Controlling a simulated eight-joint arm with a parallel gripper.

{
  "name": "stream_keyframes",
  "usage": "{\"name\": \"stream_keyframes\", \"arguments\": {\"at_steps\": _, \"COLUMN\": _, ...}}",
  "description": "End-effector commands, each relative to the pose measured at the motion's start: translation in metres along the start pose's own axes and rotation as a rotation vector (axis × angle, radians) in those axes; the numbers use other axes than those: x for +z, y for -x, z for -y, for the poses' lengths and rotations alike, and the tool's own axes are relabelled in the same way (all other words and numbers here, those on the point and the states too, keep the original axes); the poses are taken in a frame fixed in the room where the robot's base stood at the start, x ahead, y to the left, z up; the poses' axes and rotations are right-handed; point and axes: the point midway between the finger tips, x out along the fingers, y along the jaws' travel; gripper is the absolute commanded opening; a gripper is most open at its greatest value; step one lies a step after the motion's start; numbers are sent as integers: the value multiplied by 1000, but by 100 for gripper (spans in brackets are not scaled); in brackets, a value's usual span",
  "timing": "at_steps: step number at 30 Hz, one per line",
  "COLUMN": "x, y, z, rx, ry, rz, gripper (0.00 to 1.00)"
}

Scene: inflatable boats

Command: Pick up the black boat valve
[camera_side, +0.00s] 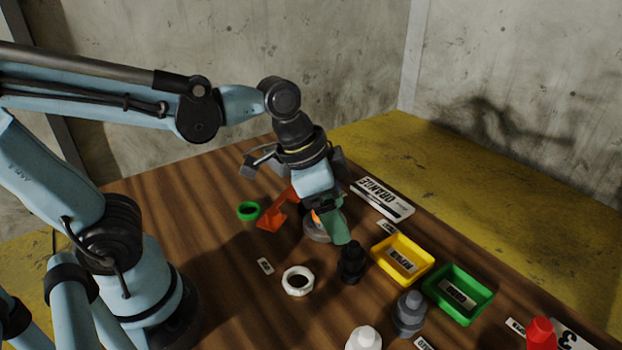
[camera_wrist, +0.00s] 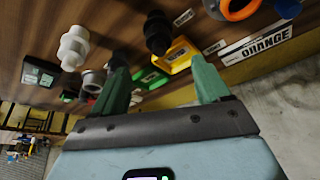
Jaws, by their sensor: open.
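The valve is apart from the fingers.
A yellow tray (camera_side: 430,265) and a green tray (camera_side: 486,293) stand to the right. A grey fitting (camera_side: 409,313), a white ring (camera_side: 298,281) and a white fitting (camera_side: 364,339) stand nearby. An orange part (camera_side: 274,215) and green ring (camera_side: 249,211) are left of my gripper.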

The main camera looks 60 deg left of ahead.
Motion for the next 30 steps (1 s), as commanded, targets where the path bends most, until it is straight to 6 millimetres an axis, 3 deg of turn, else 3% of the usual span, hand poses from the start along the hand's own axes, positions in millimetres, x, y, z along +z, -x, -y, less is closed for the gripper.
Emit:
{"name": "stream_keyframes", "arguments": {"at_steps": 9, "x": -1, "y": -35, "z": 1, "rx": -2, "ry": 1, "rz": -1, "gripper": 76}}
{"name": "stream_keyframes", "arguments": {"at_steps": 20, "x": 0, "y": -50, "z": 0, "rx": -2, "ry": 2, "rz": -1, "gripper": 76}}
{"name": "stream_keyframes", "arguments": {"at_steps": 30, "x": 0, "y": -81, "z": -1, "rx": -2, "ry": 2, "rz": -2, "gripper": 76}}
